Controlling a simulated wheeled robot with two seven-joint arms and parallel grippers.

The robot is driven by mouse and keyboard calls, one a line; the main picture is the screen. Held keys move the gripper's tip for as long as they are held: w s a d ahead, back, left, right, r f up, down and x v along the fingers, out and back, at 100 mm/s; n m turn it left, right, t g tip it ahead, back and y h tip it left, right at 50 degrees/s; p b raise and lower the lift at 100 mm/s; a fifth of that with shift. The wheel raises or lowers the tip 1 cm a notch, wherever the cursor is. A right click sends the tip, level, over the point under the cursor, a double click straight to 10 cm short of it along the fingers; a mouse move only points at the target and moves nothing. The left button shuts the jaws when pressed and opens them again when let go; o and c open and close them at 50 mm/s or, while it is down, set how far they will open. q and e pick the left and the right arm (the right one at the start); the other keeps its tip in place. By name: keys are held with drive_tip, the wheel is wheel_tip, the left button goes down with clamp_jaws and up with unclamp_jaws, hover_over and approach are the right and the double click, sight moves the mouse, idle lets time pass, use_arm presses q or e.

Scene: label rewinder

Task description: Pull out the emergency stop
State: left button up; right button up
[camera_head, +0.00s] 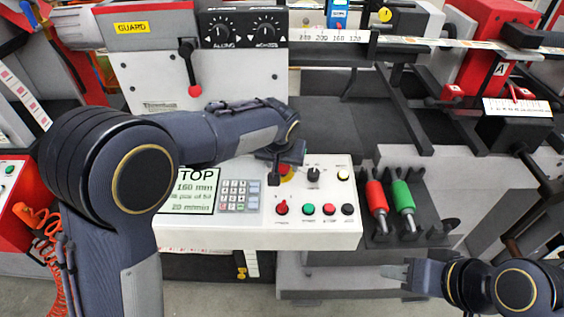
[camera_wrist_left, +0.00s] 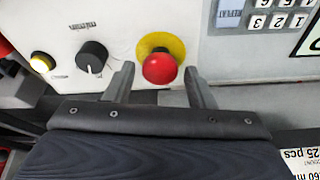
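The emergency stop is a red mushroom button (camera_wrist_left: 159,67) on a yellow round plate (camera_wrist_left: 152,44) in the left wrist view. In the head view the emergency stop (camera_head: 286,170) is partly hidden behind my left gripper (camera_head: 276,172). In the left wrist view my left gripper (camera_wrist_left: 160,82) is open, with one finger on each side of the button and gaps between them and it. My right gripper (camera_head: 398,272) is at the lower right of the head view, in front of the machine and away from the panel; its finger gap is not clear.
Red and green-handled tools (camera_head: 403,196) stand right of the panel.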

use_arm(q)
clamp_jaws()
drive_tip(key=shift+r, duration=0.65)
drive_tip(key=shift+o, duration=1.1)
unclamp_jaws()
drive_tip(key=v, duration=0.7)
drive_tip(key=shift+s+r, duration=0.2)
drive_tip(key=shift+r, duration=0.2)
